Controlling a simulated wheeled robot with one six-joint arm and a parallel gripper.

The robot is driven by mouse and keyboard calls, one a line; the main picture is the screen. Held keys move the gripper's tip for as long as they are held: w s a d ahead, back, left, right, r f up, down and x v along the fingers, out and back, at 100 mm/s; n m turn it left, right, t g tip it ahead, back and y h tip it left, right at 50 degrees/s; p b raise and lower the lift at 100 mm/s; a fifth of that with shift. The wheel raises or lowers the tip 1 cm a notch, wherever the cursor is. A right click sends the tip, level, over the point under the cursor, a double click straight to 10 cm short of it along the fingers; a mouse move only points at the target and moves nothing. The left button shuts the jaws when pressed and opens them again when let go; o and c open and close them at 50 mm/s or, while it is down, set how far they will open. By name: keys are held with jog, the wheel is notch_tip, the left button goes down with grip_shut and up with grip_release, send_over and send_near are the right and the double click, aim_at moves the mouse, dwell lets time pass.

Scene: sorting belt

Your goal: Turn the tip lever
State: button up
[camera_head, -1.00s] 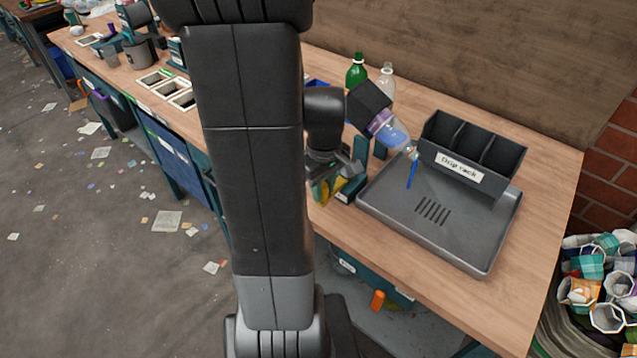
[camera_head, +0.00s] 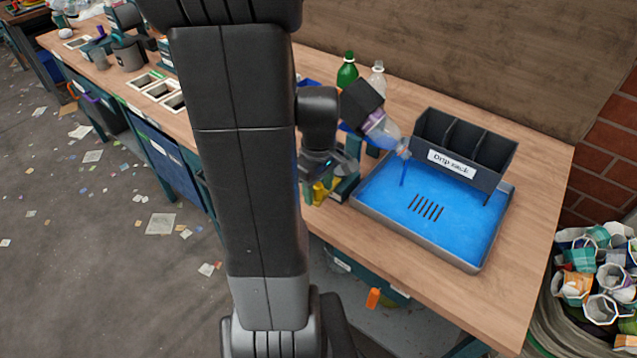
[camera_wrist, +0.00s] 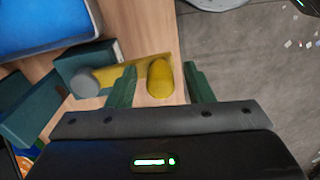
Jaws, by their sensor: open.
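The tip lever (camera_wrist: 125,73) is yellow, with a grey round pivot at its left and a yellow knob at its right end in the wrist view. My gripper (camera_wrist: 160,82) is open, its green fingers on either side of the knob and apart from it. In the head view the lever (camera_head: 322,190) shows in part below my wrist. A clear bottle (camera_head: 385,130) in a dark tilting holder (camera_head: 361,104) leans neck-down to the right. A blue stream falls from its mouth into the tray (camera_head: 474,268), whose floor is covered in blue liquid.
A dark drip rack (camera_head: 490,148) stands at the tray's back. Green (camera_head: 347,74) and clear (camera_head: 377,80) bottles stand behind the holder. A bin of cups (camera_head: 595,270) is at the right. The bench (camera_head: 480,310) is clear in front of the tray.

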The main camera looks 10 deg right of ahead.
notch_tip(320, 180, up, 14)
jog(key=p, duration=0.1)
dwell(0.4)
jog(key=shift+f, duration=0.15)
notch_tip(320, 180, down, 14)
jog(key=shift+r+b, duration=0.1)
jog(key=shift+b, duration=0.4)
jog(key=shift+w, duration=0.1)
jog(key=shift+r, duration=0.1)
